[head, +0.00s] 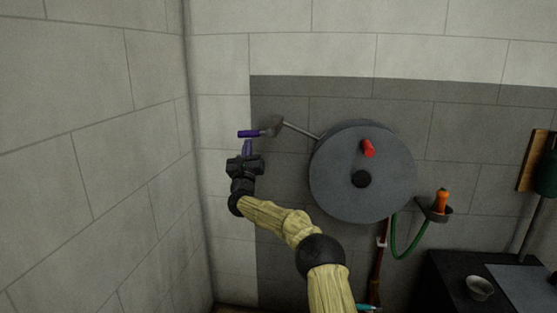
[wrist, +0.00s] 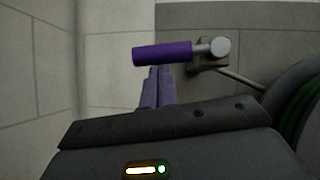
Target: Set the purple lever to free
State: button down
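The purple lever (head: 248,133) points left, about level, from a small wall mount (head: 277,125) at the upper left of the grey wall panel. In the wrist view the lever (wrist: 162,53) runs left from its round metal pivot (wrist: 220,47). My gripper (head: 247,146) is just below the lever in the head view. In the wrist view its two purplish fingers (wrist: 158,72) lie side by side with almost no gap, shut and with nothing seen between them. The fingertips end just under the lever; I cannot tell whether they touch it. No "free" mark is readable.
A large grey round drum (head: 335,185) with a red knob (head: 368,148) is to the right, joined to the mount by a thin rod (head: 302,131). An orange-handled tool (head: 441,200) sits in a wall holder. A side wall (head: 90,150) stands at left.

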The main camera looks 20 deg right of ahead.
jog(key=w+f+b+v, duration=0.1)
jog(key=b+v, duration=0.3)
jog(key=v, duration=0.8)
jog(key=shift+f, duration=0.95)
